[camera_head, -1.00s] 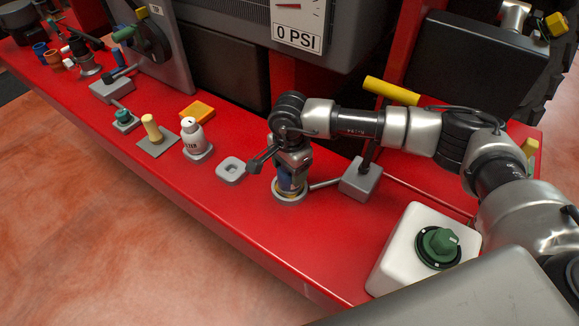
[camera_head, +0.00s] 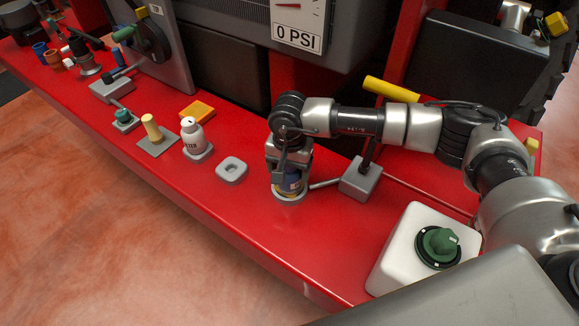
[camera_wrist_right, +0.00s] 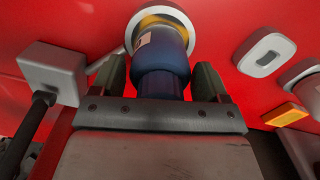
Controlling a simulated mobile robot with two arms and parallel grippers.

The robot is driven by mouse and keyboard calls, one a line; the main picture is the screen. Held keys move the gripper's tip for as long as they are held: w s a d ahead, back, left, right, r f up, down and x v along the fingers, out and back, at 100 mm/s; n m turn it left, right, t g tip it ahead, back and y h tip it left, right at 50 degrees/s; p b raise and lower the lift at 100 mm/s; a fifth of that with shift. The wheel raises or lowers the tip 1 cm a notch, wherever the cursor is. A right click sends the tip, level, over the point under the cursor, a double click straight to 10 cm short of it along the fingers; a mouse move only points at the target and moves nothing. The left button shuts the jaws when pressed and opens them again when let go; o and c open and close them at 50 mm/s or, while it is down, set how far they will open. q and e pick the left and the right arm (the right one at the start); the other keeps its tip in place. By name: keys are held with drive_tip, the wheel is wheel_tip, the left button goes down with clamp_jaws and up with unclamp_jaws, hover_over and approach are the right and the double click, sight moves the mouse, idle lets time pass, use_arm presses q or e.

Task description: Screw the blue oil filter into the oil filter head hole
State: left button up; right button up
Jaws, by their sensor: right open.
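The blue oil filter (camera_head: 293,182) stands upright at the round grey oil filter head (camera_head: 288,199) on the red bench. The right wrist view shows the blue filter (camera_wrist_right: 161,62) with its end inside the light ring of the head (camera_wrist_right: 184,12), a yellow band between them. The hole itself is hidden by the filter. My right gripper (camera_head: 289,170) points down over the filter. In the right wrist view its fingers (camera_wrist_right: 160,78) are open, one on each side of the filter's narrower end, with gaps visible. My left gripper is not in view.
A grey block with a lever (camera_head: 361,179) stands close right of the filter, its thin rod reaching toward the head. A white box with a green knob (camera_head: 412,248) stands at front right.

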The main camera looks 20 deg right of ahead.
drive_tip(key=n, duration=0.5)
drive_tip(key=shift+n, duration=0.4)
drive_tip(key=shift+c, duration=0.2)
drive_tip(key=c, duration=0.5)
drive_tip(key=shift+o, duration=0.2)
drive_tip(key=m, duration=0.6)
drive_tip(key=shift+m, duration=0.3)
drive_tip(key=m, duration=0.5)
drive_tip(key=o, duration=0.5)
